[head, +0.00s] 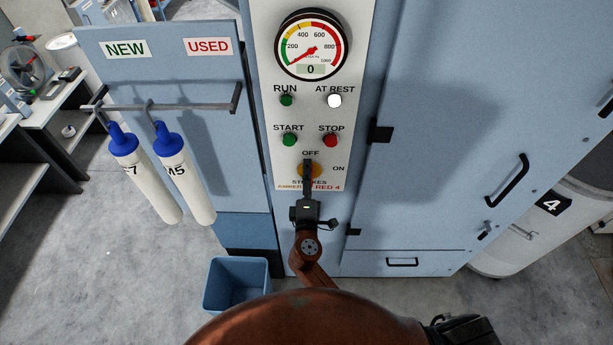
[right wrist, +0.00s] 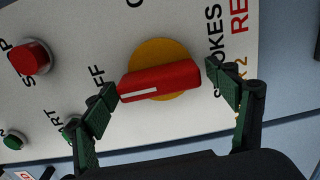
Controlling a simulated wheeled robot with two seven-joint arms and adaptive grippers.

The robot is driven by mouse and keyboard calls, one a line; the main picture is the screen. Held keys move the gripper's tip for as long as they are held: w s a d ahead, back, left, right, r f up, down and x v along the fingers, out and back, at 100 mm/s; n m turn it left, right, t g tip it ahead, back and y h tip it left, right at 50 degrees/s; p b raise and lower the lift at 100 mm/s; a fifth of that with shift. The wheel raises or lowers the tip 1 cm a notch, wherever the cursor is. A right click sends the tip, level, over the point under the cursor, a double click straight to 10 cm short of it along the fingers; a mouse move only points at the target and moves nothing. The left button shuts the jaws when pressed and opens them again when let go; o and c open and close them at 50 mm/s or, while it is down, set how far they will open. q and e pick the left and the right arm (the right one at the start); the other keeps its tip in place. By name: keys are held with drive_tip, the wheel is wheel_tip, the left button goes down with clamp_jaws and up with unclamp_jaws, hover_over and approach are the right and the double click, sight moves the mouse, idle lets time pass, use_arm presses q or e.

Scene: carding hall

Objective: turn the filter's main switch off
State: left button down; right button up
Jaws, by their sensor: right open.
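The main switch (right wrist: 178,80) is a red handle on a yellow disc. In the right wrist view the white line on its handle points toward the OFF lettering at the left. In the head view its yellow disc (head: 318,171) shows at the bottom of the control panel, mostly behind my gripper. My right gripper (right wrist: 160,83) is open, with one green fingertip near each end of the handle. Contact with the handle cannot be told for sure. In the head view the right gripper (head: 307,172) is in front of the switch. My left gripper is not in view.
The panel (head: 262,60) has a gauge (head: 312,45) at 0, a white AT REST lamp (head: 335,101), a green START button (head: 289,139) and a red STOP button (head: 331,140). A door handle (head: 508,180) juts out at right.

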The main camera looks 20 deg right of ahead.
drive_tip(key=shift+s+a, duration=0.1)
drive_tip(key=shift+s, duration=0.1)
drive_tip(key=v, duration=1.1)
drive_tip(key=shift+s, duration=0.3)
